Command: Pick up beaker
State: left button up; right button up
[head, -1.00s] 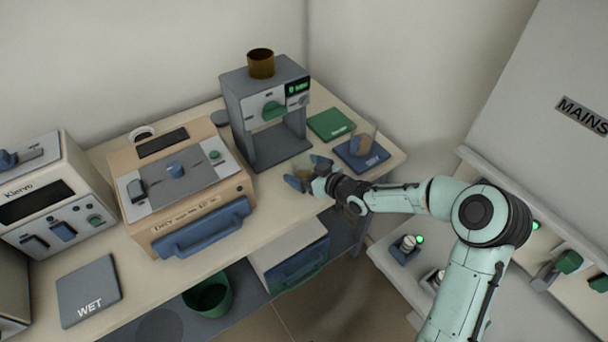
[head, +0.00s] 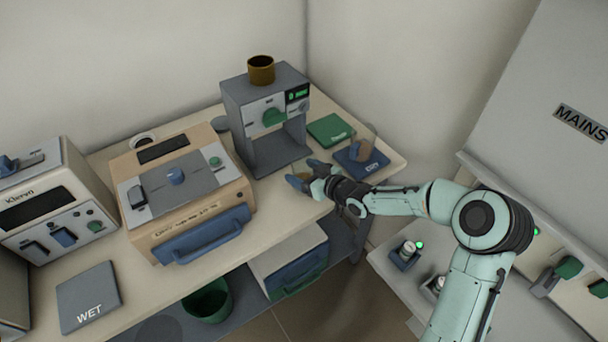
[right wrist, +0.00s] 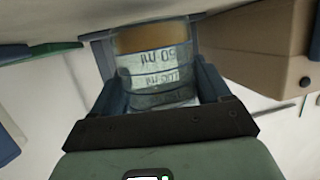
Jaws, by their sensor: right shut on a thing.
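A clear beaker (right wrist: 158,72) with dark volume markings and brown contents shows between the two blue fingers of my right gripper in the right wrist view. My right gripper (head: 306,174) is shut on it, near the front edge of the bench, in front of the grey press-like machine. In the head view the held beaker is mostly hidden by the fingers. A second clear vessel with brown contents (head: 362,148) stands on the blue pad marked DRY (head: 374,166), behind and right of the gripper. My left gripper is not in view.
The grey machine (head: 236,108) with a brown cup (head: 261,69) on top stands behind the gripper. A beige furnace (head: 138,190) is to the left. A green pad (head: 329,129) and a grey WET pad (head: 88,295) lie on the bench (head: 230,270).

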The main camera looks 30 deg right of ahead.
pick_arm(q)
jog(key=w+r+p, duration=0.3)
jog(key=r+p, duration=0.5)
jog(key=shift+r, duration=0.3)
pick_arm(e)
notch_tip(320, 180, up, 19)
jog(key=shift+f, duration=0.2)
